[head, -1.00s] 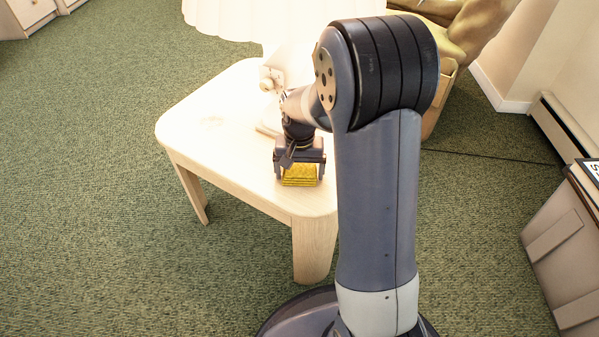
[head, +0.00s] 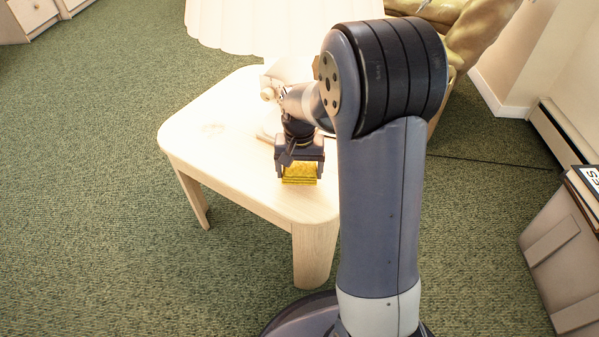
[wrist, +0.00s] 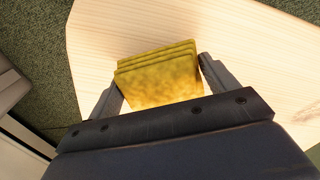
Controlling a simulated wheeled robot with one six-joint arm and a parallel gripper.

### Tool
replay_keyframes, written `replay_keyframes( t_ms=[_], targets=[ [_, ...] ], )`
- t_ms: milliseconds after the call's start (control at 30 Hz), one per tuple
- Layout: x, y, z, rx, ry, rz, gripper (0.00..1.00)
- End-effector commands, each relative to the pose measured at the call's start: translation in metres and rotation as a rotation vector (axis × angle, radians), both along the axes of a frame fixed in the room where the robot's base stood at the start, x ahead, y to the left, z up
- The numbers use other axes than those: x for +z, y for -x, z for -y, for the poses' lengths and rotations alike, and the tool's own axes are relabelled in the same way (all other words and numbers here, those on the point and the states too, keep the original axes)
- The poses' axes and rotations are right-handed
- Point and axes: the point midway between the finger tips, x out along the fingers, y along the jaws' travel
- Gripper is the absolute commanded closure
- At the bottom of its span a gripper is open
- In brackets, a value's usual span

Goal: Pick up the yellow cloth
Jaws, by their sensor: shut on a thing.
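The yellow cloth (head: 299,174) is a folded stack of several layers at the light wooden table (head: 225,118), near its front edge. My gripper (head: 300,168) points down over the table and is shut on the cloth. In the wrist view the cloth (wrist: 158,78) sits between the two fingers of my gripper (wrist: 162,90), one at each side, with its folded edges facing up in the picture. I cannot tell whether the cloth still touches the table top. My own arm hides the table's right part.
A lamp with a large white shade (head: 280,25) stands on the table behind my gripper. A grey-brown crate (head: 570,262) is at the right, with a dark book (head: 588,180) on top. An olive seat (head: 455,25) is behind. Green carpet (head: 95,180) is clear at the left.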

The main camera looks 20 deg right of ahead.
Motion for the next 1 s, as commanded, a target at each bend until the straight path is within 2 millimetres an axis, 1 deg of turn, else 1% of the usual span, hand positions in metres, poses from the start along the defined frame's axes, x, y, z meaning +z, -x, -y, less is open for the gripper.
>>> replay_keyframes(
  t_ms=[33,167,400,500,600,700,800,1000],
  targets=[
    [0.003,0.008,-0.003,0.002,0.000,-0.002,0.44],
    [0.003,0.034,-0.011,0.003,0.000,-0.001,0.44],
    [0.003,0.096,-0.031,0.004,0.000,-0.001,0.44],
    [0.002,0.119,-0.038,0.004,0.000,-0.002,0.44],
    [0.002,0.138,-0.045,0.004,0.001,-0.001,0.44],
    [0.002,0.153,-0.050,0.004,0.000,0.000,0.44],
    [0.001,0.163,-0.054,0.002,0.000,0.000,0.44],
    [0.000,0.171,-0.056,0.000,0.000,0.000,0.44]
  ],
)
